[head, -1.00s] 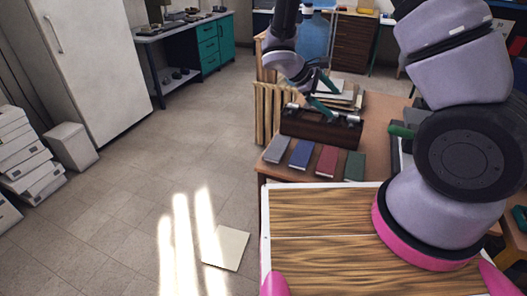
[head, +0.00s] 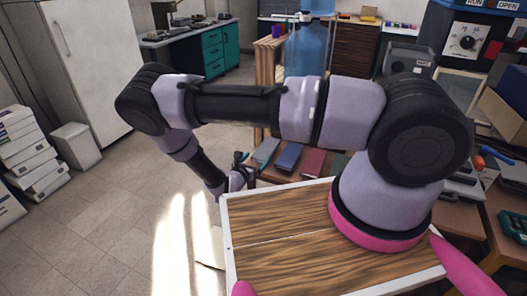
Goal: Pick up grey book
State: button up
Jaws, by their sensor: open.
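The grey book (head: 265,150) lies flat on the brown table at the left end of a row of books. My gripper (head: 243,164) is just left of the grey book, low by the table's left edge. It looks small and dark here. It is open, and I see nothing between its fingers. My arm arches across the view and covers part of the table behind the books. I cannot tell how far the fingertips are from the book.
A blue book (head: 289,156), a red book (head: 314,162) and a partly hidden green book (head: 338,163) lie right of the grey one. A blue water bottle (head: 307,50) stands behind. A white bin (head: 76,146) stands at left. The floor between is clear.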

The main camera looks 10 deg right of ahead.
aim_at(263, 153)
jog(key=x, duration=0.9)
jog(key=shift+w+d+f, duration=0.15)
jog(key=shift+w+f, duration=0.05)
jog(key=shift+f, duration=0.1)
jog(key=c, duration=1.2)
